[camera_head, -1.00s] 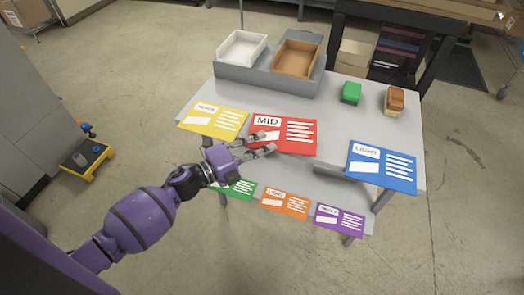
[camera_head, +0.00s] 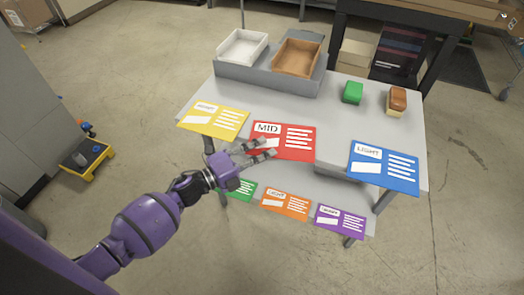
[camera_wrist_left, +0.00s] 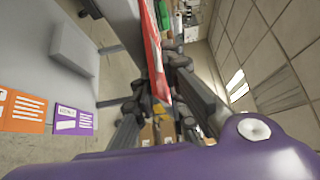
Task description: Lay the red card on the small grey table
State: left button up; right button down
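The red card (camera_head: 296,153), marked MID, is at the front edge of a grey table (camera_head: 333,104), between a yellow card (camera_head: 222,124) and a blue card (camera_head: 372,181). My left gripper (camera_head: 264,150) is at the red card's near left edge. In the left wrist view the red card (camera_wrist_left: 156,62) shows almost edge-on between the fingers of my left gripper (camera_wrist_left: 164,98), which appear shut on it. The fingers' exact contact is partly hidden. My right gripper is in neither view.
A white tray (camera_head: 230,57) and a brown tray (camera_head: 289,70) stand at the back. Green (camera_head: 352,91) and brown (camera_head: 397,97) items stand at the right. Green, orange and purple cards line the lower shelf. The middle of the tabletop is clear.

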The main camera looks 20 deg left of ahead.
pick_arm(q)
jog(key=shift+r, duration=0.1)
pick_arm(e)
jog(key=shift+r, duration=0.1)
